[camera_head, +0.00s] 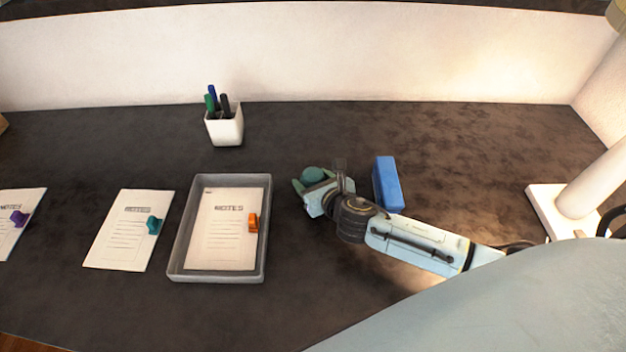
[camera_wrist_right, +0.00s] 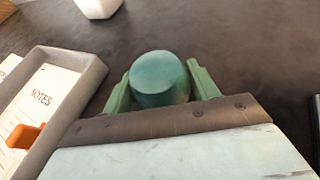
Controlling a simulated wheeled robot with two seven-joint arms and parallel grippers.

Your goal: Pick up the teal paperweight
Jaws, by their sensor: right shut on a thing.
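The teal paperweight (camera_head: 313,174) is a rounded, short cylinder with a smooth top, right of the grey tray. It also shows in the right wrist view (camera_wrist_right: 158,78), between the two green fingers. My right gripper (camera_head: 307,184) is shut on it, with one finger on either side, and it also shows in the wrist view (camera_wrist_right: 162,88). The paperweight's lower part is hidden by the gripper, so I cannot tell whether it touches the desk. My left gripper is not in view.
A grey tray (camera_head: 175,247) holds a notes sheet with an orange piece (camera_head: 253,222). Left of it, another sheet (camera_head: 118,240) bears a small teal piece (camera_head: 154,227). A white pen cup (camera_head: 226,128) stands behind. A blue block (camera_head: 387,185) is close right of my gripper.

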